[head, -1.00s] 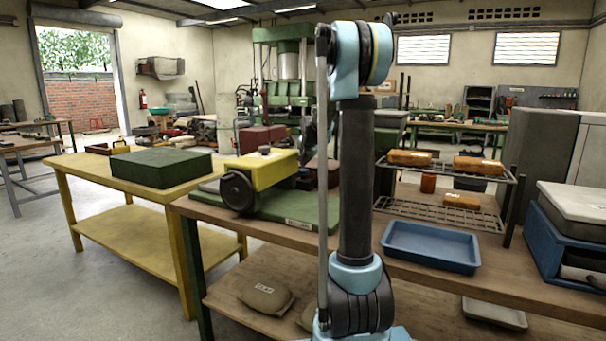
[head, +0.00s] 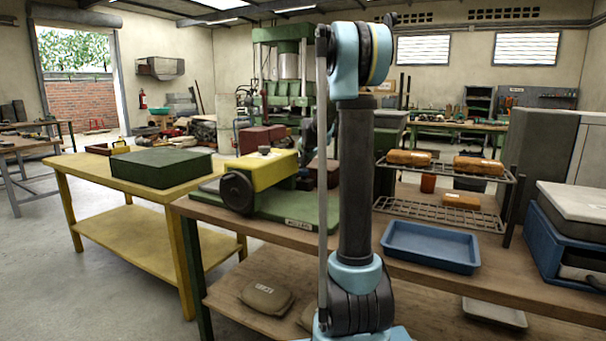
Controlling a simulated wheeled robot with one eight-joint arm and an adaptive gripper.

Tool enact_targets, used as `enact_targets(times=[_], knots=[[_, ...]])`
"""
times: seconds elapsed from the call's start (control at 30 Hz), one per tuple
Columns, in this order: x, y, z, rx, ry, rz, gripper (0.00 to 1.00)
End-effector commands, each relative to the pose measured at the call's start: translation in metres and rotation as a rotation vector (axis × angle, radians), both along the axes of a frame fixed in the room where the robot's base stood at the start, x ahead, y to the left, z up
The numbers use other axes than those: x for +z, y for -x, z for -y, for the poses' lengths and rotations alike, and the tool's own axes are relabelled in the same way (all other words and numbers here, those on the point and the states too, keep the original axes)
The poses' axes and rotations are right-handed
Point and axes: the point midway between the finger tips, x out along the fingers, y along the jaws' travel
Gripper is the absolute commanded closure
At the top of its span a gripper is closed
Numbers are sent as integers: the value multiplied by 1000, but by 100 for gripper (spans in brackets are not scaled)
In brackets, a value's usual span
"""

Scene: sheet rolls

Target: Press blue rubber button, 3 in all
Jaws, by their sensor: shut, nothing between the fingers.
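I cannot make out a blue rubber button in the head view. A yellow machine block (head: 262,168) with a dark round wheel (head: 237,192) on its side sits on a green base plate (head: 290,210) on the wooden bench. A small dark knob (head: 264,150) stands on top of the block; its colour is not clearly blue. My arm rises in front of the bench and covers part of the machine's right side. My gripper does not show.
A blue tray (head: 430,247) lies on the bench, beside a wire rack (head: 440,205) with orange-brown packs. A blue box with a pale lid (head: 572,235) stands at the right. A green case (head: 160,167) lies on the yellow table (head: 100,175) at the left.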

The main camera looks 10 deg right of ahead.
Motion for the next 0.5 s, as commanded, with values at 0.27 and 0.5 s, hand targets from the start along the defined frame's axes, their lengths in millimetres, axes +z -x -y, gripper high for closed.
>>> enact_targets(times=[0.27,0.5], knots=[[-4,1,0,0,1,-2,100],[-7,1,0,1,3,-4,100]])
